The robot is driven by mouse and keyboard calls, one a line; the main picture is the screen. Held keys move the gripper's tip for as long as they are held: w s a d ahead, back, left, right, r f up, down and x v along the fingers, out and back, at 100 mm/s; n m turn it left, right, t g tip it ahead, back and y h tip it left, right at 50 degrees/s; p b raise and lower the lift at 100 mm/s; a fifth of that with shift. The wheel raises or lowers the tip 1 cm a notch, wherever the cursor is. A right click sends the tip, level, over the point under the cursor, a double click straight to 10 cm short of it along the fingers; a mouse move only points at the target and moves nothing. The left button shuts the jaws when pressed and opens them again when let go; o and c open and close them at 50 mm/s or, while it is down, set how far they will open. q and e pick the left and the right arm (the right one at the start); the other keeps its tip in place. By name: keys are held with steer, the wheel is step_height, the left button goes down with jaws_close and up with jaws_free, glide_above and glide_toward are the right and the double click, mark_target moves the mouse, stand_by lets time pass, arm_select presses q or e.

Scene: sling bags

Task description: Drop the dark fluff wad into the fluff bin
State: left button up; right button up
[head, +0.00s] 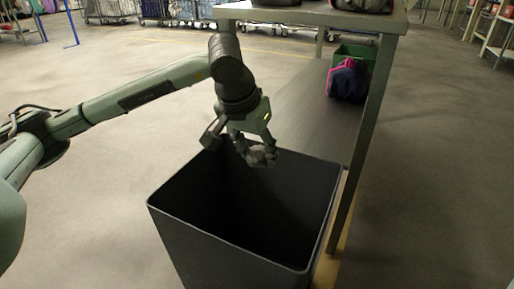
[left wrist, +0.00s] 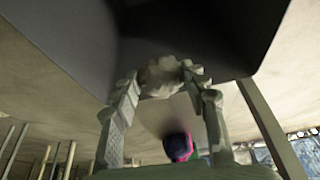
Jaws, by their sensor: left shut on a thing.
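The dark grey fluff wad (head: 262,155) is between the fingertips of my left gripper (head: 256,150), which is shut on it. In the left wrist view the wad (left wrist: 162,76) shows as a rough greyish lump between the two fingers (left wrist: 160,88). The fluff bin (head: 176,228) is a tall, dark, open-topped square bin in the middle foreground of the head view. The gripper points down over the bin's opening, near its far rim. The bin's dark wall (left wrist: 190,30) fills the top of the left wrist view. My right gripper is not in view.
A metal table (head: 312,18) with a lower shelf (head: 300,110) stands right behind the bin, its leg (head: 358,140) close to the bin's right side. A navy and pink bag (head: 347,80) and a green crate (head: 356,54) are on the shelf. Floor on the left is clear.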

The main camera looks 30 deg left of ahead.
arm_select(q)
steer(key=o, duration=0.9)
steer(key=v, duration=1.2)
